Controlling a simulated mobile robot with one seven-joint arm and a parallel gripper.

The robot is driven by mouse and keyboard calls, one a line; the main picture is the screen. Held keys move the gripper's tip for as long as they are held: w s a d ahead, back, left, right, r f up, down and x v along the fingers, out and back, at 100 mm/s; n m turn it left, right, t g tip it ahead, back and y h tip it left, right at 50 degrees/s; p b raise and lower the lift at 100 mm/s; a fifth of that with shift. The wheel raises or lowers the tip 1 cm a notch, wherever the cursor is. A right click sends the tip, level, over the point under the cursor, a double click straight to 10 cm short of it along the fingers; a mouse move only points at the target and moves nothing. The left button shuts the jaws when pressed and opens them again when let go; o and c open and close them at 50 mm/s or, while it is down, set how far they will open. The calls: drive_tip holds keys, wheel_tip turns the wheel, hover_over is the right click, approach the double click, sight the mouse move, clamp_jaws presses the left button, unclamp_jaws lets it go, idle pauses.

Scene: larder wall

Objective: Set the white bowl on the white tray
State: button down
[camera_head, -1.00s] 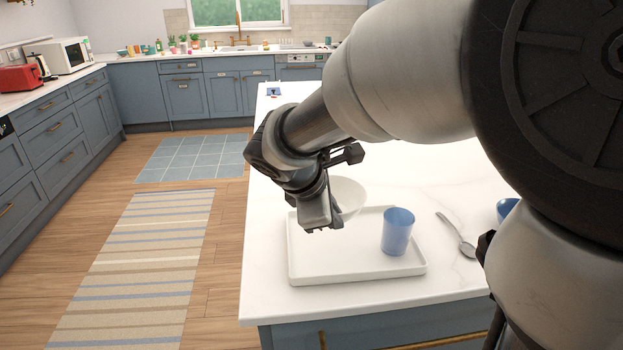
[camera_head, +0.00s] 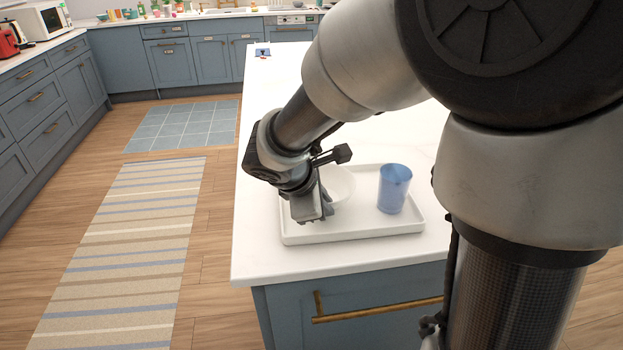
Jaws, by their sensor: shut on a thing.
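The white bowl (camera_head: 341,183) is at the left part of the white tray (camera_head: 352,235), partly hidden behind my gripper (camera_head: 314,217). My gripper is shut on the bowl's near left side, low over the tray. I cannot tell whether the bowl's base touches the tray. The tray lies flat on the white island counter, near its front edge. A blue cup (camera_head: 394,188) stands upright on the right part of the tray, a little to the right of the bowl.
The white counter (camera_head: 264,230) is clear to the left of the tray. A drawer with a brass handle (camera_head: 377,309) is below its front edge. A small blue item (camera_head: 262,53) lies at the counter's far end. My arm hides the counter's right side.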

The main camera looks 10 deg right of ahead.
drive_tip(key=shift+r, duration=0.1)
drive_tip(key=c, duration=1.8)
unclamp_jaws()
drive_tip(key=shift+f, duration=0.2)
drive_tip(key=shift+a+r, duration=0.15)
drive_tip(key=shift+r, duration=0.3)
drive_tip(key=p+v, duration=0.3)
drive_tip(key=v, duration=0.8)
drive_tip(key=shift+s+a+r, duration=0.1)
drive_tip(key=shift+s, duration=0.1)
